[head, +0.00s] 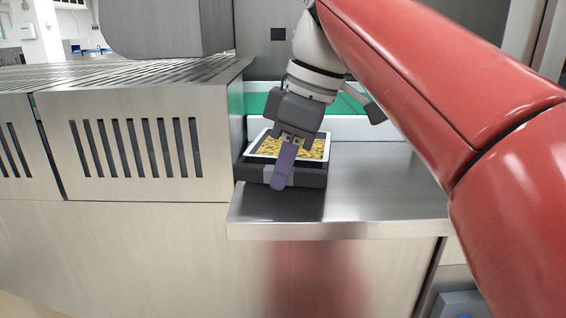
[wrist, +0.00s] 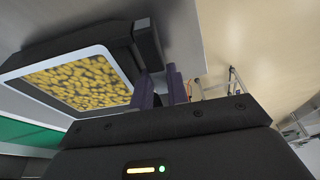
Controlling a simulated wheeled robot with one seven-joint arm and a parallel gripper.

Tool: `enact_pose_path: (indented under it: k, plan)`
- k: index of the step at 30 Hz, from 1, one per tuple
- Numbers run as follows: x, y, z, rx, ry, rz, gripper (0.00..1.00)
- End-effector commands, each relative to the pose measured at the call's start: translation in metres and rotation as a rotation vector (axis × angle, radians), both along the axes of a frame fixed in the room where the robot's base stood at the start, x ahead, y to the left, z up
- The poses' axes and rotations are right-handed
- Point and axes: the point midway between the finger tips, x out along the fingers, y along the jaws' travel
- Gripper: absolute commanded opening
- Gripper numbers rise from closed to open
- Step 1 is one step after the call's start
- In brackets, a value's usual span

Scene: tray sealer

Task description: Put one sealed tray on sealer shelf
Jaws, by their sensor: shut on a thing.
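A tray of yellow food with a white rim (head: 262,146) sits in a dark drawer (head: 312,176) at the side of the sealer; the tray also shows in the wrist view (wrist: 80,82). The drawer lies over the left end of the steel shelf (head: 385,190). My gripper (head: 282,180) points down at the drawer's front. Its purple fingers (wrist: 167,84) are shut on the drawer's handle, the dark block (wrist: 148,44) at the drawer's front. The fingers hide part of the handle. I cannot tell whether film covers the tray.
The slotted steel sealer body (head: 140,145) stands close on the left. A green belt (head: 345,104) with a pale edge runs behind the drawer. The shelf is bare to the right of the drawer, below my red arm.

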Motion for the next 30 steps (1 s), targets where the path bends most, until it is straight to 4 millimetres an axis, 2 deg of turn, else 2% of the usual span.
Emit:
enact_pose_path:
  k: [26,27,30]
  plan:
    - [0.0000,-0.0002,0.0007,0.000,-0.002,0.000,0.00]
    - [0.0000,-0.0002,0.0006,0.000,-0.002,0.000,0.20]
    - [0.0000,-0.0002,0.0006,0.000,-0.002,0.000,0.33]
